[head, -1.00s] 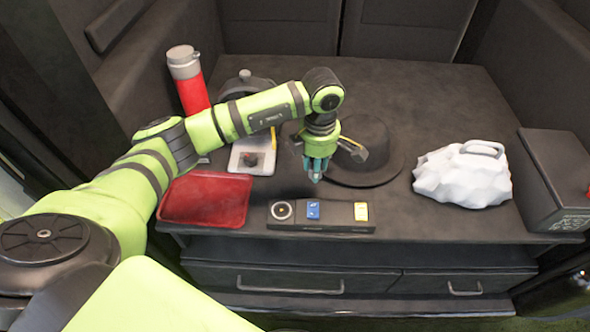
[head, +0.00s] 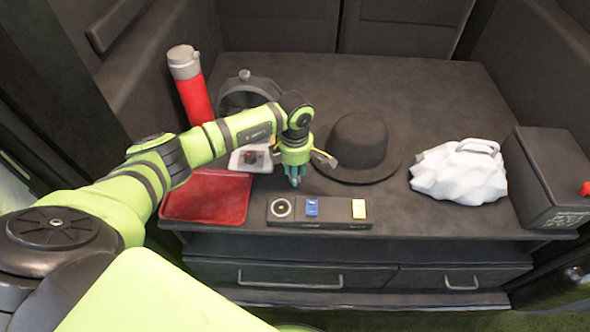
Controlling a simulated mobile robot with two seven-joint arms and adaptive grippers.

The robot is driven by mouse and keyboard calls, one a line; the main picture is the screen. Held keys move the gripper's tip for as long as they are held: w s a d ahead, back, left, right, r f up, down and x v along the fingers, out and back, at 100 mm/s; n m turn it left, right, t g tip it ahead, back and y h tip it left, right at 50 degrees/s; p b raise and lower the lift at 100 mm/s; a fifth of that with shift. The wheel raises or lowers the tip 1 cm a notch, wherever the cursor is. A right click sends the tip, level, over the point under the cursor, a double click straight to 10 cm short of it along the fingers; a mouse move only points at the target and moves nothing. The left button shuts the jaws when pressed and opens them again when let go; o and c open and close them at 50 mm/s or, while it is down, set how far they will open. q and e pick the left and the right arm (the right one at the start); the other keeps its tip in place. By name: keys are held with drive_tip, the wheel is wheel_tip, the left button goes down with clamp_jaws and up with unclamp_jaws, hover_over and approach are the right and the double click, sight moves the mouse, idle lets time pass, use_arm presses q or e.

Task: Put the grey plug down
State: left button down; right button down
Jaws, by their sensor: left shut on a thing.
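My left gripper (head: 294,180) points down above the tabletop, just behind the dark panel strip. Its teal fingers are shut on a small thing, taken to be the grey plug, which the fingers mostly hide. The gripper is above and behind the gap between the round and blue pieces. My right gripper is not in view.
A red tray (head: 207,196) lies left of the gripper, with a white device (head: 238,163) behind it. A red bottle (head: 190,85) stands at back left. A black hat (head: 358,145) is close on the right. A white faceted object (head: 460,175) and dark box (head: 548,180) stand farther right.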

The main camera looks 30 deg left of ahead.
use_arm(q)
drive_tip(key=shift+f+b, duration=0.6)
drive_tip(key=shift+f, duration=0.05)
drive_tip(key=c, duration=0.9)
unclamp_jaws()
drive_tip(key=shift+r, duration=0.1)
drive_tip(key=shift+r+p, duration=0.2)
drive_tip(key=shift+p, duration=0.15)
drive_tip(key=shift+r+p, duration=0.5)
wheel_tip(320, 180, up, 12)
drive_tip(key=b, duration=0.2)
drive_tip(key=shift+f, duration=0.15)
